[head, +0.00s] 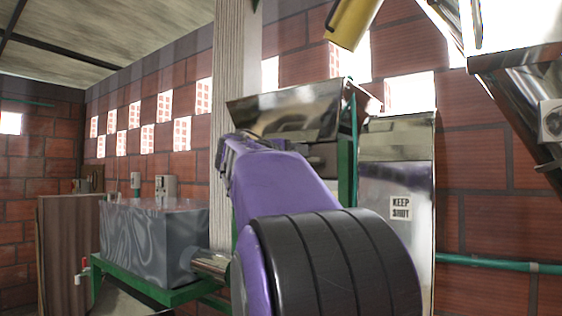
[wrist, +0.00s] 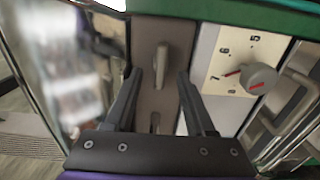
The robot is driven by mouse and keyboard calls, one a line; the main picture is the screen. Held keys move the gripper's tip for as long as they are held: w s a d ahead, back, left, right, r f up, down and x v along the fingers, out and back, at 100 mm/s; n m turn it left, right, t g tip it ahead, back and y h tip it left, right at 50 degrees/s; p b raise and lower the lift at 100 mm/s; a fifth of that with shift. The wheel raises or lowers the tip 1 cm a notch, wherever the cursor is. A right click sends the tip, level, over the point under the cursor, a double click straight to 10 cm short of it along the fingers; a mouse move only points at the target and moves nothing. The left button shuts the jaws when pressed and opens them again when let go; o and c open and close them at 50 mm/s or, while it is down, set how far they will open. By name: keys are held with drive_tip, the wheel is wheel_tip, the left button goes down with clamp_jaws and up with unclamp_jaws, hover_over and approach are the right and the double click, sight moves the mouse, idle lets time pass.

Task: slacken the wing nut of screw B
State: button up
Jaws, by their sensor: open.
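In the wrist view my gripper (wrist: 159,74) is open, one dark finger on each side of a narrow brownish-grey plate. A pale upright tab (wrist: 161,62), which looks like a wing nut, stands on this plate between the fingertips. Gaps show on both sides of it, and I cannot tell the depth between it and the fingers. A smaller piece (wrist: 154,122) shows lower down, between the fingers. No letter is readable, so I cannot tell which is screw B. In the head view my purple arm hides the work area.
Right of the fingers is a grey knob (wrist: 258,78) with red marks on a numbered plate (wrist: 222,66). A green bar (wrist: 225,37) crosses above. In the head view stand a metal panel (head: 385,150) marked KEEP SHUT, a grey tank (head: 150,240) and a post (head: 236,70).

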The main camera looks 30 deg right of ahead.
drive_tip(key=b+v, duration=0.2)
drive_tip(key=v, duration=1.4)
